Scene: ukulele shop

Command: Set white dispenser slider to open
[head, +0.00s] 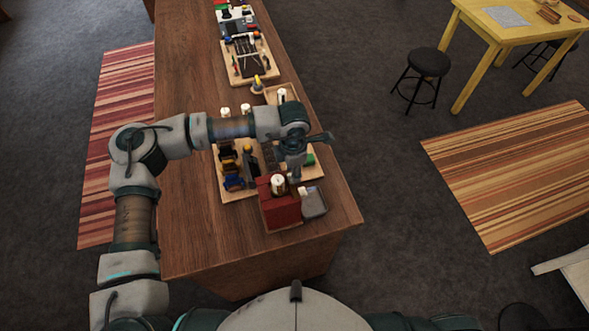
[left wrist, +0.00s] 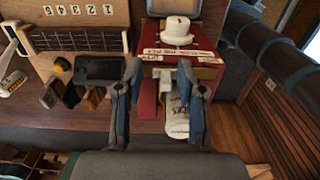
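A red box (head: 281,211) stands near the front end of the wooden counter, with a round white dispenser top (head: 278,184) on it. In the left wrist view the white top (left wrist: 178,30) sits above a label strip on the red box (left wrist: 147,100). A small pale piece (left wrist: 166,80), possibly the slider, shows on the red face between my fingers; its setting cannot be told. A white cylinder with lettering (left wrist: 178,122) is below it. My left gripper (head: 297,172) points down just behind the box; in the wrist view its fingers (left wrist: 159,72) are apart. My right gripper is out of view.
A grey container (head: 313,203) stands right beside the red box. Wooden trays with small tools and bottles (head: 237,172) lie behind it along the counter (head: 190,215). The counter's left strip is clear. A stool (head: 428,63) and yellow table (head: 510,25) stand apart on the right.

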